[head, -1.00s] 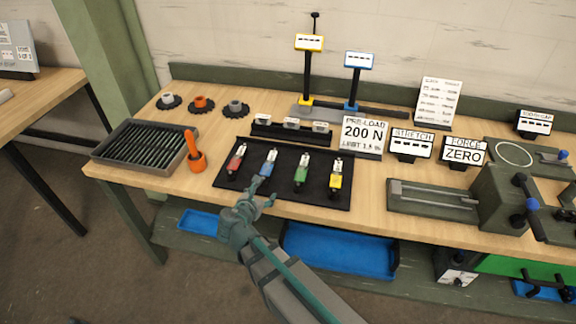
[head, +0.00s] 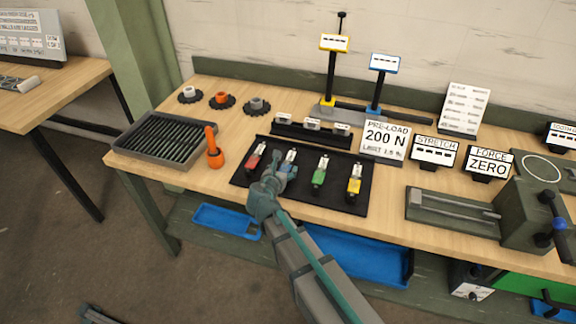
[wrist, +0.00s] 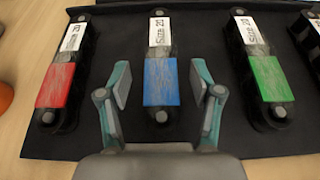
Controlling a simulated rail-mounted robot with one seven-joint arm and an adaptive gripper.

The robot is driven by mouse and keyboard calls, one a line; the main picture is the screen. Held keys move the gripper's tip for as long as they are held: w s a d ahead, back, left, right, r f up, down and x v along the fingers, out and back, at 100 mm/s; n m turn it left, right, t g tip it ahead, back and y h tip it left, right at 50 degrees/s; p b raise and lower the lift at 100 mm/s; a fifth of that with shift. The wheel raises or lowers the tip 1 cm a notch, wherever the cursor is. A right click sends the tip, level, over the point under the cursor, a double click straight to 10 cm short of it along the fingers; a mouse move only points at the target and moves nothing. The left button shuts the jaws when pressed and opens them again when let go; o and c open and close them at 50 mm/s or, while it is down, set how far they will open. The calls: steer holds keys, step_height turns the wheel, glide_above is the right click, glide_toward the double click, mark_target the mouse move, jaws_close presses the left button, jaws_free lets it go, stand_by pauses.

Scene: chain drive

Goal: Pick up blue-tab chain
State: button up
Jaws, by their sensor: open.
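The blue-tab chain (wrist: 161,84) lies on the black mat (wrist: 215,140), between the red-tab chain (wrist: 64,75) and the green-tab chain (wrist: 262,75) in the wrist view. It has a white label at its far end and dark links showing at its ends. My gripper (wrist: 160,84) is open, with one finger on each side of the blue tab and a gap visible on both sides. In the head view my gripper (head: 279,172) is over the blue-tab chain (head: 291,157) and hides much of it.
The yellow-tab chain (head: 355,183) lies at the mat's right side. A black rack (head: 311,132) and a "200 N" sign (head: 385,140) stand behind the mat.

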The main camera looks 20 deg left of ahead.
mark_target(287, 164)
steer(key=p+x, duration=0.1)
steer(key=x, duration=0.3)
steer(key=shift+r, duration=0.15)
steer(key=shift+w+f+p, duration=0.25)
steer(key=shift+p, duration=0.05)
steer(key=shift+c, duration=0.3)
steer(key=shift+r, duration=0.1)
jaws_close()
